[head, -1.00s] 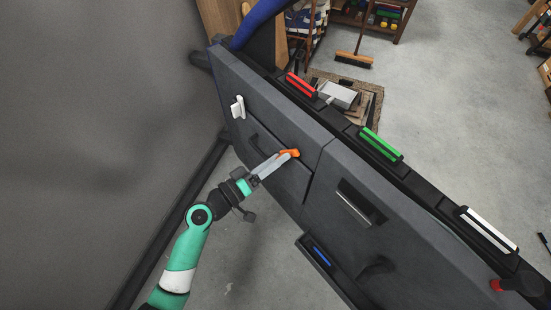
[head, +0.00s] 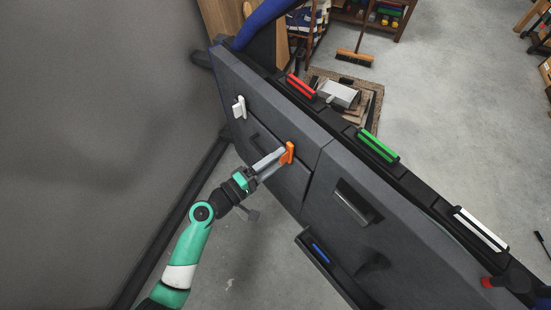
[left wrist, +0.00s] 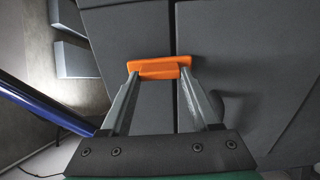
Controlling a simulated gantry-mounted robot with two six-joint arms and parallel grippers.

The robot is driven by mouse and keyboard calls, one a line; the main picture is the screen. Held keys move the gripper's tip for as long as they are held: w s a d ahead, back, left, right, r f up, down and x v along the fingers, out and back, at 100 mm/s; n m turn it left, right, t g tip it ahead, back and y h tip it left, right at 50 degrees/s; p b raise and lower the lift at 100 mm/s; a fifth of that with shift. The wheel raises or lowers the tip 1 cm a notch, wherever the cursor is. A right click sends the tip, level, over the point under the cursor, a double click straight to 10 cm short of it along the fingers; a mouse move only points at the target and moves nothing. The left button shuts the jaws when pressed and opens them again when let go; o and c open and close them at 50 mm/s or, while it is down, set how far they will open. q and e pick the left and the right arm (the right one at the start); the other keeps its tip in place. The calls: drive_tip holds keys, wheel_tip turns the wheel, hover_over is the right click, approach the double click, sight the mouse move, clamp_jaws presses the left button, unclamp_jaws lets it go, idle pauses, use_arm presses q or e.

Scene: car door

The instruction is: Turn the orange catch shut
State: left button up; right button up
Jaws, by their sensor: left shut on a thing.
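The orange catch (head: 289,152) is on the face of the dark grey car door (head: 318,205), beside the vertical seam between its two panels. In the head view it stands nearly upright. My left gripper (head: 281,158) is shut on the catch, one finger on each side. In the left wrist view the catch (left wrist: 160,68) lies crosswise between the fingertips of my left gripper (left wrist: 160,75), over the seam. My right gripper is not in view.
A white catch (head: 239,107) sits at the door's upper left. Red (head: 301,86), green (head: 378,146) and white (head: 483,229) strips lie along the top ledge. A recessed handle (head: 355,203) and a tray with a blue strip (head: 321,254) are to the right and below.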

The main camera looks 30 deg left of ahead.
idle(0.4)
use_arm(q)
drive_tip(key=o, duration=1.4)
drive_tip(key=shift+c, duration=0.2)
drive_tip(key=v, duration=1.1)
drive_tip(key=shift+s+a+p, duration=0.15)
drive_tip(key=shift+s+p, duration=0.15)
